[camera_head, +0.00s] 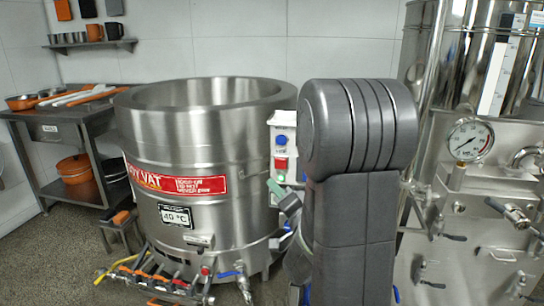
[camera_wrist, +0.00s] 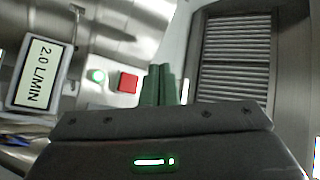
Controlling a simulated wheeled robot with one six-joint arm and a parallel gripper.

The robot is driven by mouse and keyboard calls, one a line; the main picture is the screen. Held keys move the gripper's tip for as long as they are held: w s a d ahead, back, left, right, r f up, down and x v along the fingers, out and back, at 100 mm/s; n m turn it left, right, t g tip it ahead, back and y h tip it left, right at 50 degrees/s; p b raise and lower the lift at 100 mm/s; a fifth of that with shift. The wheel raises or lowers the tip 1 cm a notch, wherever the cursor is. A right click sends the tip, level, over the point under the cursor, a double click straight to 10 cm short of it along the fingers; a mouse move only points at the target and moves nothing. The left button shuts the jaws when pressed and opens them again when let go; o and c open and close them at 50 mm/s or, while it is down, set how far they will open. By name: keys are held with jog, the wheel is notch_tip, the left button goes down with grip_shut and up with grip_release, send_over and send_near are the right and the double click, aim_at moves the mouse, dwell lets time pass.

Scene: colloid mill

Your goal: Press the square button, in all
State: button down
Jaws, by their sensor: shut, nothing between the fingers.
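A red square button (camera_wrist: 127,82) shows in the wrist view, on a metal panel just left of my gripper's fingers. A green round button or lamp (camera_wrist: 96,75) sits to its left. I cannot tell whether both views show the same red button. My gripper (camera_wrist: 160,72) is shut and empty, with its green fingers together. Contact with a button is not visible.
The large steel vat (camera_head: 215,140) stands left of my arm. A machine with a pressure gauge (camera_head: 468,140) and valves is at the right. A side table (camera_head: 62,118) with utensils is at the left. The wrist view shows a 2.0 L/MIN display (camera_wrist: 40,73) and louvres (camera_wrist: 237,60).

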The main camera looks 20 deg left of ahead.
dwell(0.5)
jog(key=p, duration=0.2)
send_near(276, 162)
jog(key=shift+s+a+x, duration=0.1)
jog(key=shift+s+x, duration=0.05)
jog(key=shift+x, duration=0.7)
jog(key=shift+s+a+x, duration=0.1)
jog(key=shift+s+x, duration=0.1)
jog(key=shift+x, duration=0.6)
jog(key=shift+s+a+x, duration=0.1)
jog(key=shift+s+x, duration=0.05)
jog(key=shift+x, duration=0.7)
jog(key=shift+w+a+b, duration=0.1)
jog(key=shift+w+b, duration=0.3)
jog(key=shift+w+a, duration=0.1)
jog(key=shift+w, duration=0.35)
dwell(0.4)
jog(key=shift+s, duration=0.1)
jog(key=shift+s+b, duration=0.45)
jog(key=shift+s, duration=0.3)
